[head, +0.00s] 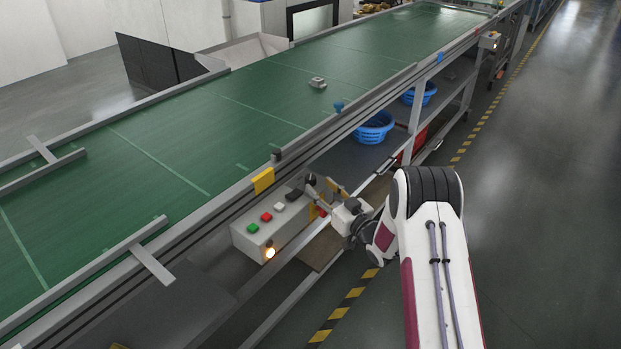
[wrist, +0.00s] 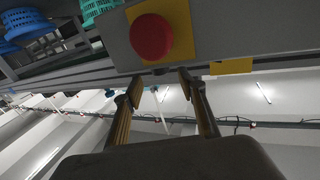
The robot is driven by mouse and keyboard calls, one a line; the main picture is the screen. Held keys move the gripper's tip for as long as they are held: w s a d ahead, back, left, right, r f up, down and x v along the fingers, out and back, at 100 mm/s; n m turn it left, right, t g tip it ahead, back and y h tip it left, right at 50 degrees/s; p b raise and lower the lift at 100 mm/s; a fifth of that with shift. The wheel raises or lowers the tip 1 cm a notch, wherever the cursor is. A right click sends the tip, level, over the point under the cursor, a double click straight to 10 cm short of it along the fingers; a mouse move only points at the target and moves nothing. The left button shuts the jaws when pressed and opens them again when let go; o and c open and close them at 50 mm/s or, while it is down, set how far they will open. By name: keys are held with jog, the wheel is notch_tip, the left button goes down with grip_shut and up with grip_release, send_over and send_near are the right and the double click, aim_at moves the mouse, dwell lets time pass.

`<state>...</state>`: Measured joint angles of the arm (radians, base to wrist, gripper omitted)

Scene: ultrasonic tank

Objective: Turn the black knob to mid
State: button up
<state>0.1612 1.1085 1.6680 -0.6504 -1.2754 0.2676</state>
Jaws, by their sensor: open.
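The grey control box (head: 262,238) hangs under the near edge of the conveyor in the head view. A small black part (head: 293,194), which looks like the black knob, sits on its top at the right end of the row of buttons. Its pointer setting is too small to read. My gripper (head: 323,188) is just right of it, apart from it as far as I can tell.
A red mushroom button (wrist: 151,37) on a yellow plate lies beyond my fingers in the wrist view. Green (head: 253,228), red (head: 266,217) and white (head: 279,207) buttons line the box top. A lit amber lamp (head: 270,253) is on its front. The conveyor rail runs close above.

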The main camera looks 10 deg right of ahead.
aim_at(314, 181)
jog(key=shift+x, duration=3.15)
jog(key=c, duration=1.1)
